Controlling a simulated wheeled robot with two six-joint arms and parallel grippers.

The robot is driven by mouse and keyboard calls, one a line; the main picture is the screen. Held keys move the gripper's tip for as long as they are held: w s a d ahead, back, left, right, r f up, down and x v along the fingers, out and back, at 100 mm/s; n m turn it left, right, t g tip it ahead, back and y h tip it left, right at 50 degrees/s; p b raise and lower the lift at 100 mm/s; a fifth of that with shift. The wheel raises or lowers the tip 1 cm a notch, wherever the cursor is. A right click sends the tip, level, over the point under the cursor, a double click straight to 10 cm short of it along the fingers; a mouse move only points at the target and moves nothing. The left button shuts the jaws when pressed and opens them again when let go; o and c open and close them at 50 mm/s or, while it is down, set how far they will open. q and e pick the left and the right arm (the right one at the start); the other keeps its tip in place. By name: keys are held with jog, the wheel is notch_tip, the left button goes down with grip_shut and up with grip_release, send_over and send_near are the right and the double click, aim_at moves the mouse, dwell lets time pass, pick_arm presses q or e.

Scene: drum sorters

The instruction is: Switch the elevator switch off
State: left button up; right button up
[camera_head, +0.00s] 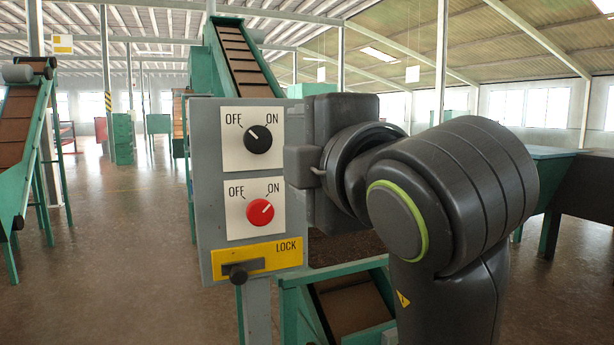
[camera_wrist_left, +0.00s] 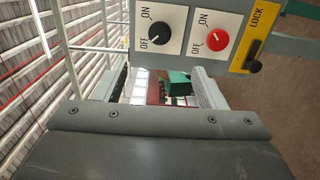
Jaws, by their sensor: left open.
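A grey switch panel (camera_head: 208,190) stands upright at the centre of the head view. Its upper black knob (camera_head: 258,139) has its mark toward OFF. Its lower red knob (camera_head: 260,212) has its mark toward ON. No label names either one as the elevator switch. The black knob (camera_wrist_left: 168,26) and red knob (camera_wrist_left: 217,40) also show at the top of the left wrist view. My left gripper (camera_wrist_left: 162,84) is open, its fingers apart with only background between them, off the knobs.
Below the red knob is a yellow LOCK plate (camera_head: 257,258) with a dark bolt (camera_head: 238,273). A green conveyor (camera_head: 240,55) rises behind the panel, and another (camera_head: 25,130) stands at far left. The floor left of the panel (camera_head: 120,240) is clear.

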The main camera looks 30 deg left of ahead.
jog(key=shift+w+a, duration=0.1)
jog(key=shift+w, duration=0.2)
dwell(0.4)
